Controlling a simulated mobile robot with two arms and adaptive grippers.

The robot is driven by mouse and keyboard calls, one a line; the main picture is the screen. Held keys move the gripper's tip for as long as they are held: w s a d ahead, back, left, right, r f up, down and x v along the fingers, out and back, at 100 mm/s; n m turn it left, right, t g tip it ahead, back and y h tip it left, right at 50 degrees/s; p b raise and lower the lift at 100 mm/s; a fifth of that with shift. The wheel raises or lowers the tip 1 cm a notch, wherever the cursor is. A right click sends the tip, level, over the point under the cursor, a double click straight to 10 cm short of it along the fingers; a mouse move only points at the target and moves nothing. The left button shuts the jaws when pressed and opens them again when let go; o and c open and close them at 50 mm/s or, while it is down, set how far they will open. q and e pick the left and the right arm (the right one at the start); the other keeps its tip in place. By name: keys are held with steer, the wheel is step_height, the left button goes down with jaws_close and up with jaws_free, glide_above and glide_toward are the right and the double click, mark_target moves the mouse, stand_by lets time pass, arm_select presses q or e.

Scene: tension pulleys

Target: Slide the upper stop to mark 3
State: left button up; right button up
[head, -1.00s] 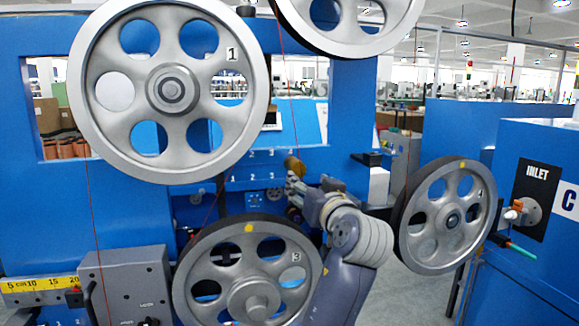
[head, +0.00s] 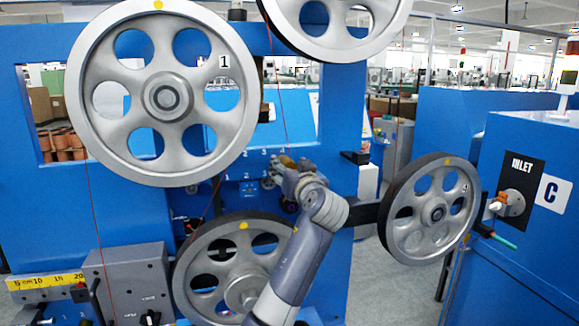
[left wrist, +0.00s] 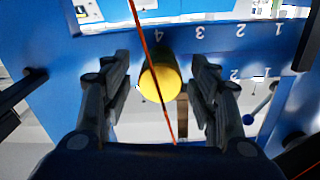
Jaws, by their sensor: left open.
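The upper stop is a yellow knob (left wrist: 162,80) on the blue panel, seen end-on in the left wrist view. It lies near mark 4 (left wrist: 158,35) of the upper row; mark 3 (left wrist: 199,32) is beside it to the right, with the numbers upside down. In the head view the stop shows as a small brass-coloured piece (head: 286,159), partly hidden by my gripper. My left gripper (left wrist: 164,62) is open, one finger on each side of the stop with gaps visible; it also shows in the head view (head: 281,168). My right gripper is not in view.
A red thread (left wrist: 150,60) crosses in front of the stop in the left wrist view. Wheel 1 (head: 205,62) is at upper left, wheel 3 (head: 208,255) below, and another wheel (head: 405,242) right of my arm. A second numbered row (left wrist: 233,75) lies beside the upper one.

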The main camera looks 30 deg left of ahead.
arm_select(q)
steer(key=c, duration=0.3)
jaws_close()
steer(key=s+a, duration=0.3)
steer(key=shift+s+a+b, duration=0.15)
steer(key=shift+s+b, duration=0.15)
steer(key=shift+s, duration=0.1)
steer(key=shift+o, duration=1.5)
jaws_free()
steer(key=shift+s, duration=0.1)
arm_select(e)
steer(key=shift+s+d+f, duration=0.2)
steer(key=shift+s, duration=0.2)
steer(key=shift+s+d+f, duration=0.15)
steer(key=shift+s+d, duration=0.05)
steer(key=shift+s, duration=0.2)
